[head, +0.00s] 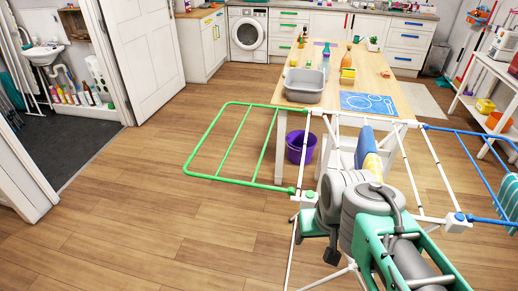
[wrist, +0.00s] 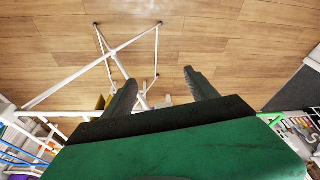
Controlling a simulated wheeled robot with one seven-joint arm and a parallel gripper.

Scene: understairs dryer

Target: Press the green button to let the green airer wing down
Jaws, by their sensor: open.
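The green airer wing (head: 219,146) sticks out to the left of the white airer frame, looking roughly level above the floor. The green button (head: 309,195) sits on a white corner block at the wing's near hinge. My gripper (head: 331,253) is partly hidden by my arm, just below and right of the button in the head view. In the wrist view my gripper (wrist: 157,88) is open, with two dark fingers apart and nothing between them. White airer legs and wooden floor show beyond the fingers. The button cannot be made out in the wrist view.
A blue wing (head: 474,172) with a blue button (head: 459,216) is on the airer's right. The table (head: 378,75), bearing a grey basin (head: 304,86), stands behind. A purple bucket (head: 301,147) is under it. The floor at left is clear.

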